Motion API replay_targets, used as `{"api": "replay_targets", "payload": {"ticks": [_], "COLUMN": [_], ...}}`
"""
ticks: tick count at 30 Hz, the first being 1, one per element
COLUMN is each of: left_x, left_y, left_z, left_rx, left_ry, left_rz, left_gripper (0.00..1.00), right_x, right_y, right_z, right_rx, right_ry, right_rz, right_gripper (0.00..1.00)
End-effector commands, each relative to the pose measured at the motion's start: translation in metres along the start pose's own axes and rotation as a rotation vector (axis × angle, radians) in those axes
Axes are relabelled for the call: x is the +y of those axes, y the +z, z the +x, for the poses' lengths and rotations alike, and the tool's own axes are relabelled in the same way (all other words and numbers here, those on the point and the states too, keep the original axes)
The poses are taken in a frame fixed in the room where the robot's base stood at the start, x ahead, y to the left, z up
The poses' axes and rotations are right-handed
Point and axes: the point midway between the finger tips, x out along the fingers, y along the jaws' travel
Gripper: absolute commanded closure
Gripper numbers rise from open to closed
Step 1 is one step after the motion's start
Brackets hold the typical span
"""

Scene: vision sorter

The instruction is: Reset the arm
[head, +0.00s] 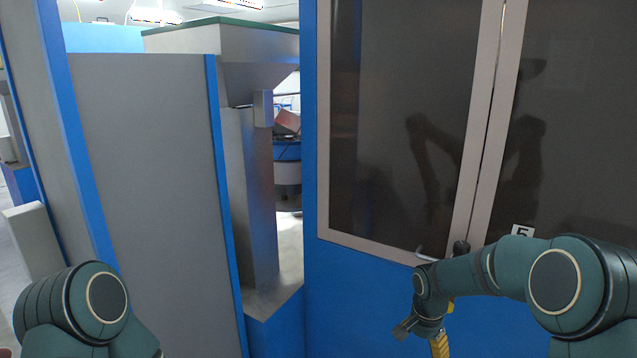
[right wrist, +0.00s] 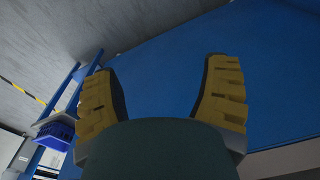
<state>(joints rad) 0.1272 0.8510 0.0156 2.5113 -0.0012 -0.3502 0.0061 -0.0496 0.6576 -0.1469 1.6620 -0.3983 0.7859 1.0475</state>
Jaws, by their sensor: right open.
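My right arm reaches in from the right in the head view and bends down in front of a blue cabinet (head: 345,310) with dark glass doors. My right gripper (right wrist: 163,68) is open and empty in the right wrist view, with yellow ribbed fingers spread apart and a blue surface beyond them. In the head view only part of this gripper (head: 440,343) shows at the bottom edge. Of my left arm only a rounded link shows at the bottom left; my left gripper is out of view.
A grey panel with blue edges (head: 145,180) stands at the left. A blue bin (right wrist: 57,130) shows in the right wrist view.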

Motion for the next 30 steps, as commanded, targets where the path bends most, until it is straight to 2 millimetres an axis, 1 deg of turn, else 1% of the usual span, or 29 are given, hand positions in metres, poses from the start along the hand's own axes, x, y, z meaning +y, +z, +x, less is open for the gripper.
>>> {"api": "replay_targets", "payload": {"ticks": [1, 2, 3, 5, 6, 8, 9, 10, 12, 15, 18, 21, 30], "left_x": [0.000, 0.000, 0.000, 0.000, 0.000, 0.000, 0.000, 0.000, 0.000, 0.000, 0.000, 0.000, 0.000], "left_y": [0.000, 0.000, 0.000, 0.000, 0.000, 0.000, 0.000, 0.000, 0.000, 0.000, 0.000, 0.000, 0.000], "left_z": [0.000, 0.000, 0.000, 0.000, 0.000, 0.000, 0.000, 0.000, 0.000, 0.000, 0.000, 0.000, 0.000], "left_rx": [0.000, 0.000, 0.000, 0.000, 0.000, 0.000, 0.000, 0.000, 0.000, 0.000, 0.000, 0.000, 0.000], "left_ry": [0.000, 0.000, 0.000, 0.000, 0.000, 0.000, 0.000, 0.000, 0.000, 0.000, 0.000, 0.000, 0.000], "left_rz": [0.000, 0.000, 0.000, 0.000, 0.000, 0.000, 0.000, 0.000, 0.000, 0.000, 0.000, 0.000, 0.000], "left_gripper": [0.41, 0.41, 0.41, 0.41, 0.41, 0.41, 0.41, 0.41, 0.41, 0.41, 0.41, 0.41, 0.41], "right_x": [0.003, 0.004, 0.006, 0.012, 0.018, 0.027, 0.035, 0.041, 0.056, 0.076, 0.091, 0.099, 0.100], "right_y": [0.027, 0.042, 0.063, 0.095, 0.117, 0.148, 0.169, 0.183, 0.213, 0.244, 0.264, 0.273, 0.274], "right_z": [0.030, 0.044, 0.063, 0.087, 0.101, 0.119, 0.128, 0.133, 0.143, 0.149, 0.150, 0.150, 0.150], "right_rx": [-0.048, -0.071, -0.096, -0.128, -0.144, -0.160, -0.164, -0.166, -0.162, -0.145, -0.126, -0.113, -0.106], "right_ry": [-0.029, -0.054, -0.090, -0.144, -0.178, -0.227, -0.257, -0.276, -0.314, -0.346, -0.360, -0.365, -0.368], "right_rz": [-0.079, -0.124, -0.184, -0.268, -0.319, -0.388, -0.432, -0.460, -0.523, -0.594, -0.643, -0.670, -0.678], "right_gripper": [0.25, 0.25, 0.25, 0.25, 0.25, 0.25, 0.25, 0.25, 0.25, 0.25, 0.25, 0.25, 0.25]}}
